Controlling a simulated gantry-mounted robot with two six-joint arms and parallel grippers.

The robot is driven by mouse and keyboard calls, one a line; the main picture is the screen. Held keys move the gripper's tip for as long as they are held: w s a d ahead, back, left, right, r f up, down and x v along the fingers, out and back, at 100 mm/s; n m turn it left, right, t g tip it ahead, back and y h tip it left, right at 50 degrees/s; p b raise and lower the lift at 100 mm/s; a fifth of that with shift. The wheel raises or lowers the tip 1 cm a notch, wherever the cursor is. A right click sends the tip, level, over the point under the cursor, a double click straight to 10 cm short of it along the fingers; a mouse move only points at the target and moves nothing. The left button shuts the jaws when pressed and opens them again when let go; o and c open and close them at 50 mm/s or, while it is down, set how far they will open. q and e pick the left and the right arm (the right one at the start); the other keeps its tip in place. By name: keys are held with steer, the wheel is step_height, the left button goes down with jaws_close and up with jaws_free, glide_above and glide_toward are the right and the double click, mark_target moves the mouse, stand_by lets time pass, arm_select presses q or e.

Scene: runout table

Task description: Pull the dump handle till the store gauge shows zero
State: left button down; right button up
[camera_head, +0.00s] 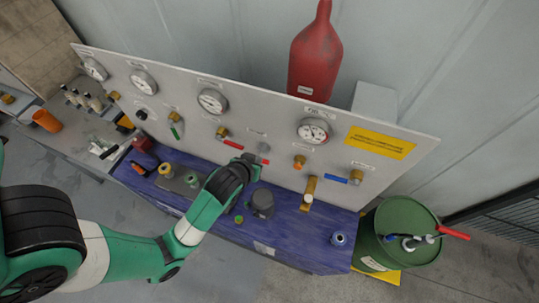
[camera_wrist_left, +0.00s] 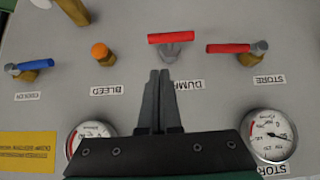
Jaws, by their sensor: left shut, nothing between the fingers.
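The dump handle is a red crossbar (camera_wrist_left: 171,37) on a grey stem, above the DUMP label in the left wrist view. In the left wrist view the left gripper (camera_wrist_left: 160,74) is shut and empty. Its fingertips appear just below the stem; I cannot tell whether they touch it. The store gauge (camera_wrist_left: 272,135) is at lower right in the left wrist view and on the panel in the head view (camera_head: 212,101). Its reading is too small to tell surely.
A red-levered store valve (camera_wrist_left: 238,49) and an orange bleed knob (camera_wrist_left: 100,52) flank the handle. A blue-levered valve (camera_wrist_left: 32,65) is farther left. The blue bench top (camera_head: 290,225) holds a grey pot (camera_head: 263,203) near my wrist. A green drum (camera_head: 405,235) stands right.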

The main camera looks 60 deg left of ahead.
mark_target(261, 154)
arm_select(q)
steer(key=shift+s+d+f, duration=0.15)
steer(key=shift+d+f, duration=0.05)
steer(key=shift+f, duration=0.05)
steer(key=x, duration=1)
steer(key=shift+d+f, duration=0.1)
